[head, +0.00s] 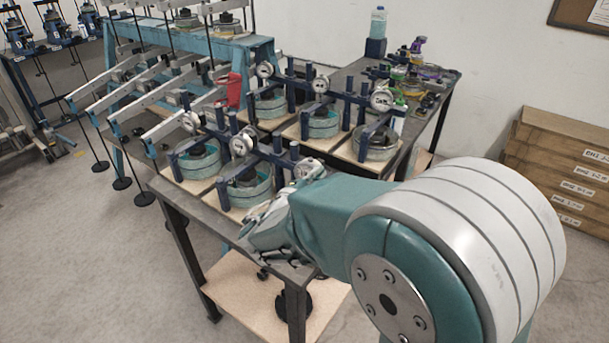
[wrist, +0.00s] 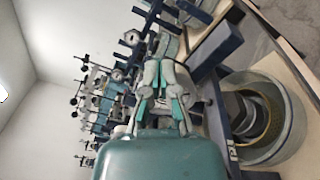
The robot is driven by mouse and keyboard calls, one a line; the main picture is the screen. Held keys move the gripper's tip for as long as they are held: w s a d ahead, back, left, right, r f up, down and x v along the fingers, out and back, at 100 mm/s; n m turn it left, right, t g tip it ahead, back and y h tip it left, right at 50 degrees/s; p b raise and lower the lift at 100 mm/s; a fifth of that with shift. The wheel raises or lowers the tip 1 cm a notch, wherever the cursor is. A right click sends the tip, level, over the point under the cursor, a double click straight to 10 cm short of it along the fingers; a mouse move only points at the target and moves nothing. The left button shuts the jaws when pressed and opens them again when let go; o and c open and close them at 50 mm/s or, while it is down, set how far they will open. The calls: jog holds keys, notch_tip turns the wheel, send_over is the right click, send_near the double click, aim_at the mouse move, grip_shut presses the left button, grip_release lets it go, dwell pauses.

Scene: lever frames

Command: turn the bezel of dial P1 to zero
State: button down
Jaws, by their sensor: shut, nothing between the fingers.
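Several round white dial gauges sit on dark blue stands on the table. The nearest dial (head: 308,168) is at the front right, just beyond my arm. Other dials in its row are the middle dial (head: 242,142) and the left dial (head: 191,121). My gripper (head: 265,225) is over the near table edge, partly hidden by my arm. In the wrist view its fingers (wrist: 168,80) are together and empty, beside a blue stand bar. Pointer positions are too small to read.
Teal ring pots (head: 247,187) stand under the dials on pale boards. A back row holds more dials (head: 381,99). In the wrist view a large ring pot (wrist: 288,145) lies right of the fingers. Lever frames (head: 140,75) crowd the left; wooden boxes (head: 550,165) stand right.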

jog(key=shift+s+d+f, duration=0.15)
jog(key=shift+d+f, duration=0.05)
jog(key=shift+f, duration=0.35)
jog(key=shift+s+d+f, duration=0.1)
jog(key=shift+d+f, duration=0.1)
jog(key=shift+f, duration=0.3)
jog(key=shift+s+d, duration=0.2)
jog(key=shift+d, duration=0.05)
dwell(0.4)
jog(key=shift+v, duration=2.95)
jog(key=shift+d, duration=0.1)
jog(key=w+d+r, duration=0.1)
jog(key=w+r, duration=0.2)
jog(key=w, duration=0.3)
jog(key=shift+w, duration=0.2)
jog(key=shift+s+d+f, duration=0.35)
jog(key=shift+d+f, duration=0.15)
jog(key=shift+f, duration=0.2)
jog(key=shift+s+d+f, duration=0.15)
jog(key=shift+d+f, duration=0.1)
jog(key=shift+f, duration=0.55)
